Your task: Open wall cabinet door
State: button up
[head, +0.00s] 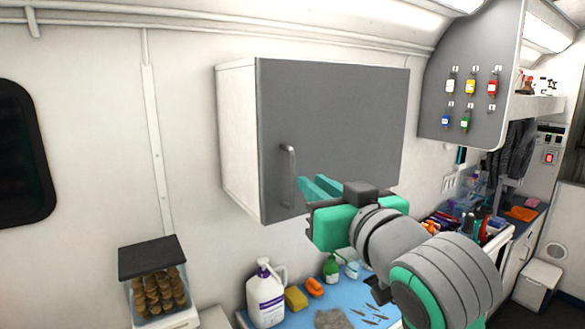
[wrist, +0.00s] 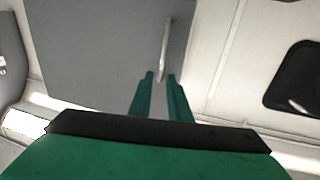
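The wall cabinet (head: 237,140) is a white box on the wall with a grey door (head: 345,115). The door looks shut against the box. Its vertical grey bar handle (head: 289,165) is at the lower left of the door. My gripper (head: 308,184) is just right of the handle in the head view, with its green fingers pointing at the door. In the wrist view the fingers (wrist: 160,77) are apart with a gap between them. The lower end of the handle (wrist: 165,45) lines up with that gap. I cannot tell whether they touch.
Below is a blue counter (head: 345,304) with a white jug (head: 265,297), a yellow sponge (head: 296,298) and a green bottle (head: 331,268). A dark-lidded treat container (head: 155,280) stands lower left. A grey panel with several hanging coloured items (head: 470,90) is at the right.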

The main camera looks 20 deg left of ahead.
aim_at(293, 168)
jog(key=x, duration=1)
jog(key=shift+w+a+r, duration=0.15)
jog(key=shift+a+r, duration=0.05)
jog(key=shift+a, duration=0.1)
grip_shut()
